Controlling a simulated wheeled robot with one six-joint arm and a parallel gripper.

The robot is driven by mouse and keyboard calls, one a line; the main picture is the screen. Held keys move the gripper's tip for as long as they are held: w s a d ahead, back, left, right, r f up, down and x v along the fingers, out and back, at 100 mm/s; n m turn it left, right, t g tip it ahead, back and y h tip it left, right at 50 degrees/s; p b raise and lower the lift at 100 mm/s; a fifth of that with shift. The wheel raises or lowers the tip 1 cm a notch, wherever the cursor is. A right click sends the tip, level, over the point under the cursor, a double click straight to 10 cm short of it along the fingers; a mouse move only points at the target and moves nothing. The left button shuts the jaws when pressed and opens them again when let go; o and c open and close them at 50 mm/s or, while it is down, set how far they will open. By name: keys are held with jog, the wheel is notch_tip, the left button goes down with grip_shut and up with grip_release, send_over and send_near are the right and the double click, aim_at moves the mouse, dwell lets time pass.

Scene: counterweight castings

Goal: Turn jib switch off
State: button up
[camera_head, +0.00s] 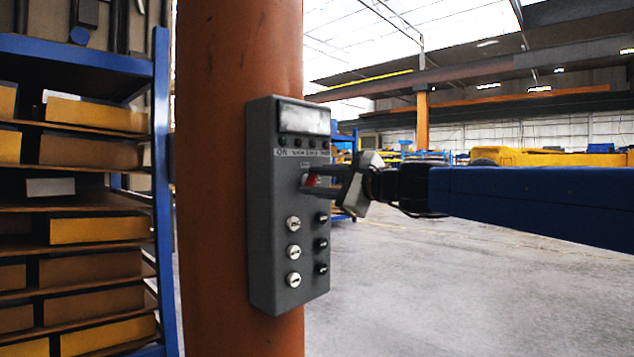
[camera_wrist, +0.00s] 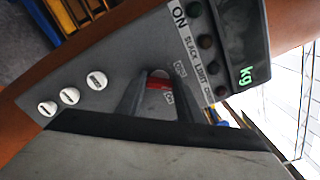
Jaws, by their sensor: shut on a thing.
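The grey control box (camera_head: 268,240) is fixed to an orange column. A red switch (camera_head: 311,180) sits on its face below the row of indicator lights. My gripper (camera_head: 318,182) reaches in from the right and is shut on the red switch. In the wrist view the red switch (camera_wrist: 158,84) shows between the two fingers of my gripper (camera_wrist: 155,88). Small labels sit above and below the switch, but I cannot read them surely. The switch's exact position is partly hidden by the fingers.
Several white knobs (camera_head: 293,252) and black knobs (camera_head: 322,244) lie below the switch. A display (camera_wrist: 240,50) reads "kg" at the box's top. The orange column (camera_head: 215,150) stands behind, with a blue shelf rack (camera_head: 162,200) at left. The floor (camera_head: 450,290) at right is open.

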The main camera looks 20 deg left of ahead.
jog(key=n, duration=0.7)
jog(key=shift+f, duration=0.25)
dwell(0.5)
jog(key=o, duration=1.1)
jog(key=v, duration=1.7)
jog(key=shift+d, duration=0.2)
jog(key=s+d+f+n+h, duration=0.1)
jog(key=s+d+f+h, duration=0.4)
jog(key=d+f, duration=0.8)
jog(key=s+d+f+n+g+h, duration=0.1)
jog(key=s+d+f+n+h, duration=0.1)
jog(key=s+d+f+h, duration=0.4)
jog(key=s+d+f+n+g+h, duration=0.1)
jog(key=s+d+f+h, duration=0.4)
jog(key=s+d+f, duration=0.6)
jog(key=shift+s+d+f+n+h, duration=0.15)
jog(key=shift+d+f, duration=1.4)
jog(key=shift+f, duration=0.85)
jog(key=shift+s+d+f+n+h, duration=0.1)
jog(key=shift+d+f, duration=1.45)
jog(key=shift+f, duration=0.85)
jog(key=shift+s+d+f+n+h, duration=0.15)
jog(key=shift+d+f, duration=1.35)
jog(key=shift+f, duration=0.9)
